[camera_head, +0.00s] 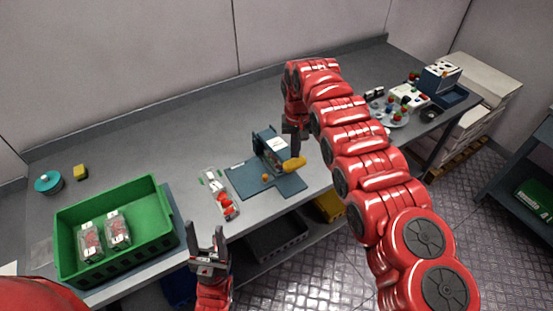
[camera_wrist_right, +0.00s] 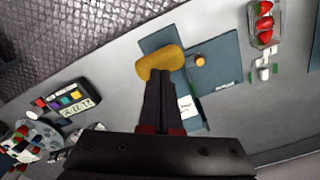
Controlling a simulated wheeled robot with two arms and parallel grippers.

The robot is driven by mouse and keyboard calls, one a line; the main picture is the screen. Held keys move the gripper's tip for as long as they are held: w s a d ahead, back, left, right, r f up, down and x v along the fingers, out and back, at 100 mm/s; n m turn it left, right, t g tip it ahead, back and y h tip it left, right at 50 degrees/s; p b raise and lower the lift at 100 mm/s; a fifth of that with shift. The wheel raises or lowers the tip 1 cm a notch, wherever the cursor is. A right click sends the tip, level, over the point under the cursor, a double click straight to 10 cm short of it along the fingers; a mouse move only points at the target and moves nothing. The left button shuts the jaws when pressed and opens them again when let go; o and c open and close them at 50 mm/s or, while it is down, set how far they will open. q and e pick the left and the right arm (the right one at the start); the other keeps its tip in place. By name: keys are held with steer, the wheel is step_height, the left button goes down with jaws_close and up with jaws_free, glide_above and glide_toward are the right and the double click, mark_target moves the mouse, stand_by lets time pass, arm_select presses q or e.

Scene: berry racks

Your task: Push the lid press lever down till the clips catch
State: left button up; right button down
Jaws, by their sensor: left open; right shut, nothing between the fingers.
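The lid press (camera_head: 263,142) is a blue frame with a white label on a blue base plate (camera_head: 243,181). Its yellow lever (camera_head: 294,164) points toward the front of the table; it also shows in the right wrist view (camera_wrist_right: 160,62). My right gripper (camera_head: 296,150) points down beside the press, above the lever. In the wrist view its shut, empty fingertips (camera_wrist_right: 160,75) overlap the lever's edge; I cannot tell whether they touch. An orange knob (camera_head: 265,177) sits on the base plate. Whether the clips have caught is hidden. My left gripper (camera_head: 207,245) is open and empty at the table's front edge.
An open berry box (camera_head: 226,207) with strawberries lies left of the press. A green crate (camera_head: 152,224) with two filled boxes stands further left. A plate of berries (camera_head: 396,118) and a scale (camera_head: 408,95) stand at the right. The table behind the press is clear.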

mark_target(294, 160)
steer(key=shift+f, duration=0.3)
steer(key=shift+f+b, duration=1.25)
steer(key=shift+f, duration=0.65)
steer(key=shift+r, duration=0.15)
step_height(294, 160, up, 2)
steer(key=shift+p, duration=0.35)
steer(key=shift+r, duration=2.1)
steer(key=shift+r+p, duration=0.5)
steer(key=shift+r, duration=0.85)
